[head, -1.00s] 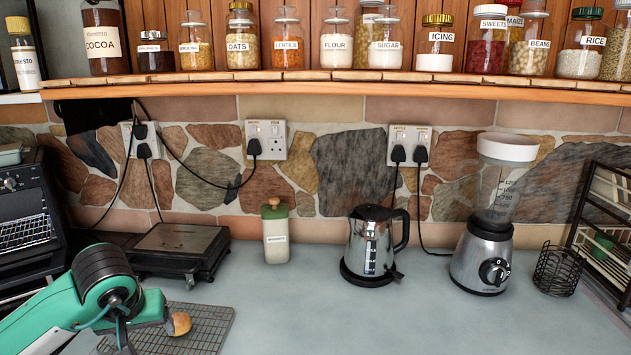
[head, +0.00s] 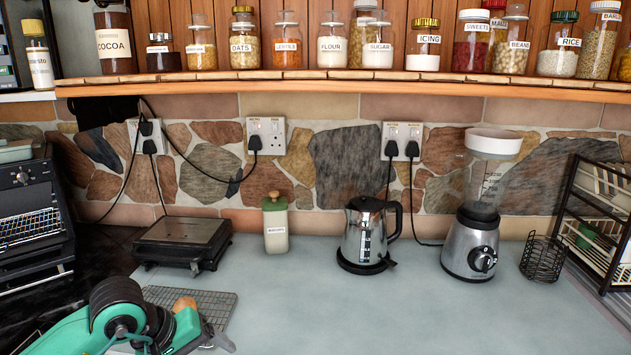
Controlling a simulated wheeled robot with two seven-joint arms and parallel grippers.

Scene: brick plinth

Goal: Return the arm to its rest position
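My green and black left arm (head: 130,325) comes in low at the left, in front of the wire rack. A small grey part at its right end, probably my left gripper (head: 216,338), is over the counter by the rack's front edge. Its fingers are too small and hidden to show whether they are open, and I see nothing clearly held there. My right arm and gripper are not in view.
A wire rack (head: 222,308) holds a brown roll-like item (head: 185,303), partly hidden by my arm. A toaster oven (head: 28,215) is left. The middle counter is clear.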

